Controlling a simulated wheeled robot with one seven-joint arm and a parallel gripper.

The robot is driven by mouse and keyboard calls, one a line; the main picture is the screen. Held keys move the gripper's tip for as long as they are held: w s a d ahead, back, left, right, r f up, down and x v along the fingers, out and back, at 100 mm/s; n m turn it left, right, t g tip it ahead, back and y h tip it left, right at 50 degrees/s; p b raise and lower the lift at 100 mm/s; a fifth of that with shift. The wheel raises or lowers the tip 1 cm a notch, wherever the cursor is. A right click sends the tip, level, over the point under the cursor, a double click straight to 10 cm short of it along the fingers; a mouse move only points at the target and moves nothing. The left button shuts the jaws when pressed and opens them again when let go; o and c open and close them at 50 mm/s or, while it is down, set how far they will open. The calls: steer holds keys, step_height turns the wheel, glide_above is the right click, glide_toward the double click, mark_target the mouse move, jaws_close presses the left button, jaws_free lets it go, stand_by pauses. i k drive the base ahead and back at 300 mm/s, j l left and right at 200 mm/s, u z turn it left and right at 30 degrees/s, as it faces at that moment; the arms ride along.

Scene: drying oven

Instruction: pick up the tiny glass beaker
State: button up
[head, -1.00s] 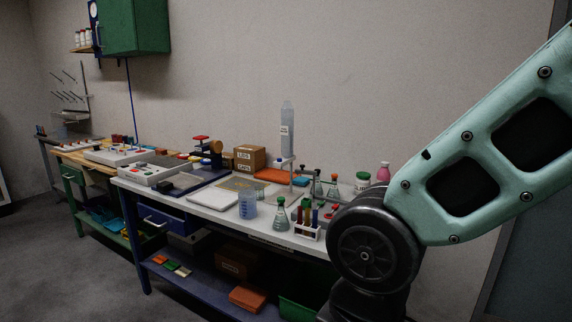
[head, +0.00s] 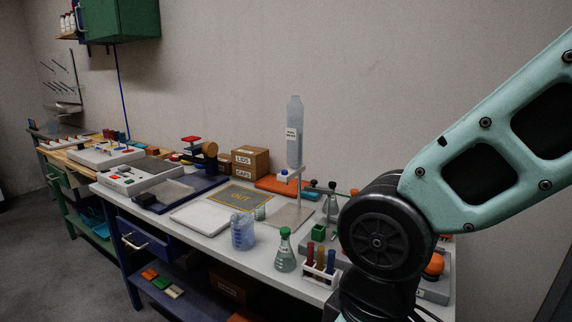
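A tiny glass beaker (head: 260,213) appears to stand on the white bench top (head: 222,243), at the front right corner of the grey mat marked OUT (head: 236,197). It is small and faint in the head view. A larger bluish graduated beaker (head: 243,233) stands just in front and to the left of it. My arm fills the right side of the head view, but its gripper is out of the picture.
A green-capped flask (head: 285,251) and a rack of colored tubes (head: 321,273) stand at the bench's front. A tall bottle (head: 295,133) on a stand (head: 296,208) rises behind. A white tray (head: 200,218) and a cardboard box (head: 250,162) lie left and back.

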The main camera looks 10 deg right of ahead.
mark_target(260, 211)
steer(key=i+j, duration=0.45)
steer(key=j, duration=0.2)
steer(key=i+j+u, duration=0.1)
steer(key=i+j, duration=0.4)
steer(key=j, duration=0.2)
steer(key=i+j, duration=0.5)
steer(key=k+j+u, duration=0.05)
steer(key=j, duration=0.1)
